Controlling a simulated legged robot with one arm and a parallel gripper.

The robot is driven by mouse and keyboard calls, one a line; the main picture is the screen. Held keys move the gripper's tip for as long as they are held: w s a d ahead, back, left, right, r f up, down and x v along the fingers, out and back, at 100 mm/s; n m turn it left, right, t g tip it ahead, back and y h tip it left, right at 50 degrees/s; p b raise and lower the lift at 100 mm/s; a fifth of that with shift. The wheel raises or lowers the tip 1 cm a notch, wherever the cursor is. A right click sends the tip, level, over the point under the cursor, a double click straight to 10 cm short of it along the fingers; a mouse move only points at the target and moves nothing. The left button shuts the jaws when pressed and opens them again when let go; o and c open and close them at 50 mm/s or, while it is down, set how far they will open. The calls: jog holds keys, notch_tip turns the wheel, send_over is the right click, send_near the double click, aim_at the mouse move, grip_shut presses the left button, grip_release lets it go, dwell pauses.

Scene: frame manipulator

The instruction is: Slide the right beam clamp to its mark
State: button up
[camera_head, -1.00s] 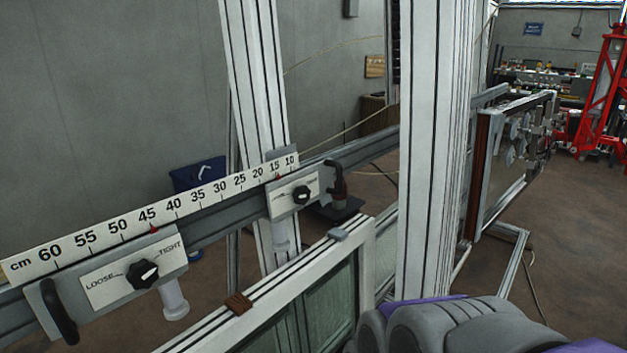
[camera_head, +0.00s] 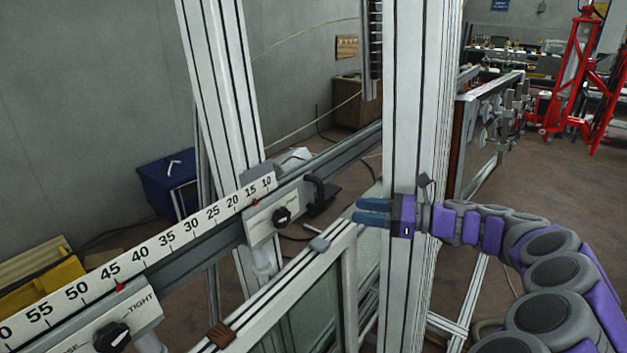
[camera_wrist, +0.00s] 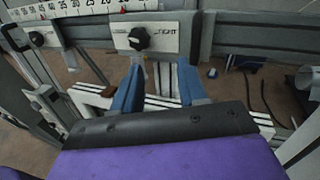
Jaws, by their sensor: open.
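The right beam clamp (camera_head: 262,226) is a pale block on the grey beam, with a black knob (camera_head: 281,217) on its front plate and a black handle (camera_head: 315,190) at its right end. Its red pointer (camera_head: 255,202) sits near 15 on the white cm scale (camera_head: 150,250). My gripper (camera_head: 374,212), with blue fingers, is open and empty, right of the clamp in the head view. In the wrist view the clamp plate (camera_wrist: 160,38) and knob lie ahead of my spread fingers (camera_wrist: 158,88). The knob's exact setting is too small to read.
The left clamp (camera_head: 135,318) sits with its pointer near 45, partly cut off. An upright aluminium post (camera_head: 408,110) stands behind my gripper in the picture. A framed glass panel (camera_head: 310,295) with a grey block and brown block on its top rail lies below the beam.

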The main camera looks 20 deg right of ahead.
aim_at(321, 190)
jog(key=d+m+t, duration=0.2)
jog(key=d+m, duration=0.1)
jog(key=d, duration=0.4)
jog(key=shift+h, duration=0.4)
jog(key=x, duration=0.5)
jog(key=b+x, duration=0.1)
jog(key=x, duration=0.5)
jog(key=b+x, duration=0.1)
jog(key=x, duration=0.5)
jog(key=shift+w+a+f, duration=0.1)
jog(key=shift+w+f, duration=0.1)
jog(key=shift+f, duration=0.1)
jog(key=shift+w+a+r+b, duration=0.1)
jog(key=shift+w+a+b, duration=0.25)
jog(key=shift+a, duration=0.15)
jog(key=shift+d, duration=0.2)
jog(key=shift+c, duration=1.1)
grip_shut()
